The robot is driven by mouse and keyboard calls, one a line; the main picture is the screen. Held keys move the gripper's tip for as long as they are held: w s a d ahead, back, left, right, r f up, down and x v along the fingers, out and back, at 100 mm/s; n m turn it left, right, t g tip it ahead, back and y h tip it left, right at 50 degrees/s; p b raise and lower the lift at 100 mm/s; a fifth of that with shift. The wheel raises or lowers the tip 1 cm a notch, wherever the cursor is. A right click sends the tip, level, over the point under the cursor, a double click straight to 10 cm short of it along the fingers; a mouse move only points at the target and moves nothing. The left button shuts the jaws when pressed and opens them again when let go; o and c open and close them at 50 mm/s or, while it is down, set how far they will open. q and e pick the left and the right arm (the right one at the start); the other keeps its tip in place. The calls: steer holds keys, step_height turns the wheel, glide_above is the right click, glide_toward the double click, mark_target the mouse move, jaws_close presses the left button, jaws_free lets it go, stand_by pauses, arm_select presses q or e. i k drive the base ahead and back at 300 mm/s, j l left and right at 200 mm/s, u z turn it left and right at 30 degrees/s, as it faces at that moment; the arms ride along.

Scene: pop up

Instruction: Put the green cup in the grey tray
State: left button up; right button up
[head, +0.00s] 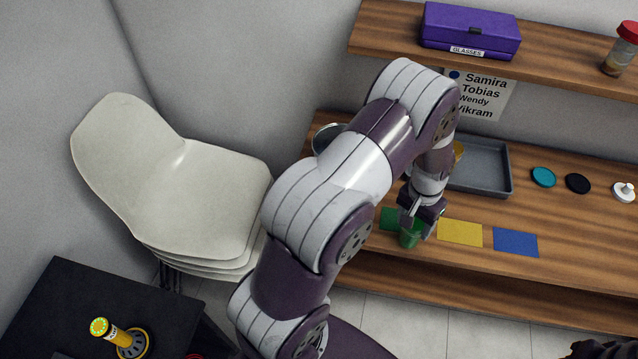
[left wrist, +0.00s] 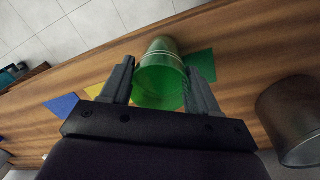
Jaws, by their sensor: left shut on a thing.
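The green cup (head: 410,236) is at the front of the wooden shelf, by the green mat (head: 390,217). My left gripper (head: 418,222) is shut on it; the left wrist view shows the cup (left wrist: 160,80) between both fingers (left wrist: 160,85). I cannot tell whether the cup touches the shelf. The grey tray (head: 502,182) lies farther back on the same shelf, behind and right of the gripper, with its left part hidden by my arm. A dark part at the bottom right corner, probably my right gripper (head: 605,349), is cut off by the frame.
A yellow mat (head: 460,232) and a blue mat (head: 516,242) lie right of the cup. A yellow thing (head: 459,150) shows partly by the tray. Teal (head: 543,177) and black discs (head: 578,183) lie right of it. A dark brown container (left wrist: 292,120) stands near the gripper.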

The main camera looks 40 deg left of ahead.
mark_target(480, 169)
steer(key=k+l+u, duration=0.1)
steer(key=k+u, duration=0.2)
steer(key=u, duration=0.15)
steer(key=k+u, duration=0.3)
steer(key=u, duration=0.15)
steer(key=k+j+u, duration=0.2)
steer(key=u, duration=0.25)
steer(key=i+j+u, duration=0.1)
steer(key=u, duration=0.2)
steer(key=i+u, duration=0.3)
